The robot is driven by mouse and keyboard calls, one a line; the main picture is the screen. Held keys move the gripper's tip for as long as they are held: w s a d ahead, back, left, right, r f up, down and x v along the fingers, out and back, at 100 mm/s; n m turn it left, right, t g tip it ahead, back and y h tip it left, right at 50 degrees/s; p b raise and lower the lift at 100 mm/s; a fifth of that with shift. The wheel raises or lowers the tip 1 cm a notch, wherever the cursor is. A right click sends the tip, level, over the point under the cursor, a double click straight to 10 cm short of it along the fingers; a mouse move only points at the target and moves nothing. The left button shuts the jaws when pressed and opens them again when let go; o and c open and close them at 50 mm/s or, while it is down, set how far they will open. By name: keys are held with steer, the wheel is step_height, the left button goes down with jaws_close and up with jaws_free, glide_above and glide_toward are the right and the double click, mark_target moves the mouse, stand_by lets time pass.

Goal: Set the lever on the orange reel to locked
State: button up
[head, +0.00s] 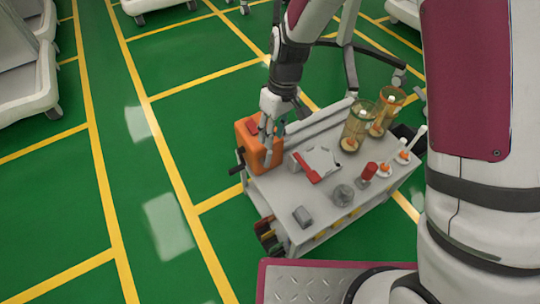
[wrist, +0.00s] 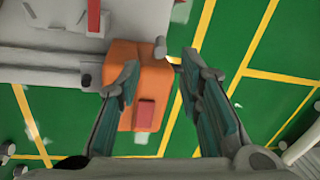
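The orange reel (head: 247,155) is a boxy orange unit at the left end of the grey cart top. In the wrist view the orange reel (wrist: 138,55) lies under and beside my left-hand finger. A red block (wrist: 145,113) sits on its face; it also shows in the head view (head: 253,126). A dark handle (head: 237,169) sticks out at its left side. I cannot tell which part is the lever or how it is set. My gripper (wrist: 160,68) is open and empty, fingers wide apart; in the head view my gripper (head: 273,132) hangs at the reel, hiding part of it.
The cart top (head: 270,192) also holds a white device with a red strip (head: 316,164), a grey knob (head: 343,194), a red-topped item (head: 368,172) and clear canisters (head: 358,126). A grey rail (head: 318,122) runs along its back. Green floor left of the cart is clear.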

mark_target(269, 156)
steer(key=f+b, duration=0.1)
steer(key=f, duration=0.2)
steer(key=f+b, duration=0.1)
steer(key=f, duration=0.2)
steer(key=s+a+f+b, duration=0.1)
steer(key=f, duration=0.2)
steer(key=shift+s, duration=0.1)
jaws_close()
